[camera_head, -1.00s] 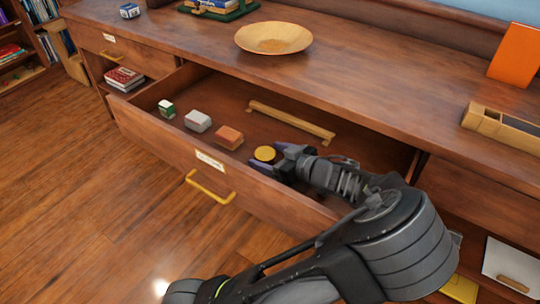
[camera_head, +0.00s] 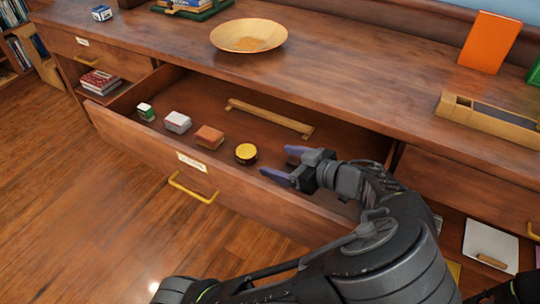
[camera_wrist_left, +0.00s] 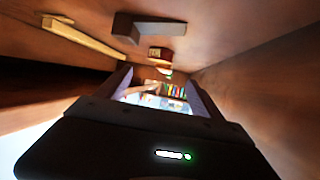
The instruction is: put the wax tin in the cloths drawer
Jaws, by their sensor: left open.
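The wax tin (camera_head: 246,154), a small round dark tin with a yellow lid, sits upright on the floor of the open drawer (camera_head: 225,183). The drawer front has a white label, too small to read. My left gripper (camera_head: 277,162) is open and empty inside the drawer, just right of the tin and apart from it, its fingers pointing left. Its two fingers also show in the left wrist view (camera_wrist_left: 160,88), with nothing between them; I cannot make out the tin there. My right gripper is not in view.
Left of the tin, an orange-brown block (camera_head: 209,137), a pale block (camera_head: 177,122) and a green-and-white box (camera_head: 146,112) stand in a row. A wooden bar (camera_head: 268,118) lies farther back in the drawer. A wooden bowl (camera_head: 248,36) stands on the top above.

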